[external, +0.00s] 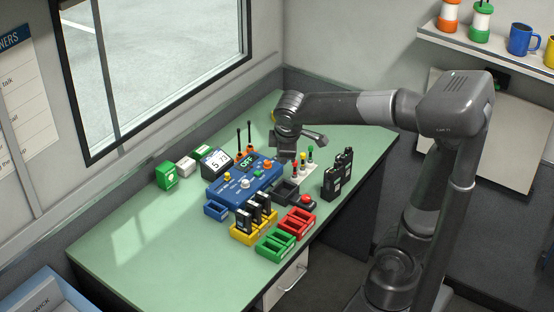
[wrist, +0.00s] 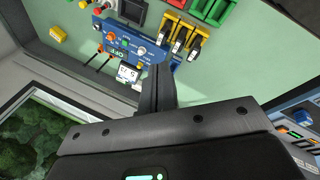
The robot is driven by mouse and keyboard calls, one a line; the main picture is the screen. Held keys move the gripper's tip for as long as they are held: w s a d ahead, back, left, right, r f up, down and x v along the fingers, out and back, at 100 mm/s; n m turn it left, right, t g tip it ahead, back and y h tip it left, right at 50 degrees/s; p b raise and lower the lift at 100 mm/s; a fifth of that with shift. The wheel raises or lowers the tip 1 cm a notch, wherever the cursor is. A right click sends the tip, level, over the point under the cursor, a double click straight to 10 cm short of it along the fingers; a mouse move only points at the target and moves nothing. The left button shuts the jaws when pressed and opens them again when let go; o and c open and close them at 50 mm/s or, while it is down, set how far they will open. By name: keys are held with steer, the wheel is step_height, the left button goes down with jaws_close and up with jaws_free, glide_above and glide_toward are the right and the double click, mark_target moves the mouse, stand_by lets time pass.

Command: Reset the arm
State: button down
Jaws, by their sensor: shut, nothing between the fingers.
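My arm reaches in from the right over the green desk (external: 120,235) in the external view. My gripper (external: 287,154) hangs above the back right part of the desk, near the blue control box (external: 245,180) with its "OFF" display. In the wrist view my gripper (wrist: 160,70) shows as two dark fingers pressed together, with nothing between them. The blue control box (wrist: 125,42) lies beyond the fingertips there. My gripper appears to be above the desk things and holds none of them.
Yellow (external: 240,238), green (external: 272,246) and red (external: 297,222) trays stand at the desk's front; the yellow one holds black radios. More radios (external: 337,175) stand at the right. Small boxes (external: 167,175) stand by the window. The left desk surface is clear. A mug shelf (external: 490,48) hangs upper right.

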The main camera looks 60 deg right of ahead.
steer(key=s+a+f+m+t+y, duration=0.1)
steer(key=s+m+t+y, duration=0.1)
steer(key=s+m, duration=0.5)
steer(key=s, duration=0.6)
steer(key=shift+s+f+t+y, duration=0.25)
steer(key=shift+s+t+y, duration=0.05)
steer(key=shift+s+y, duration=0.1)
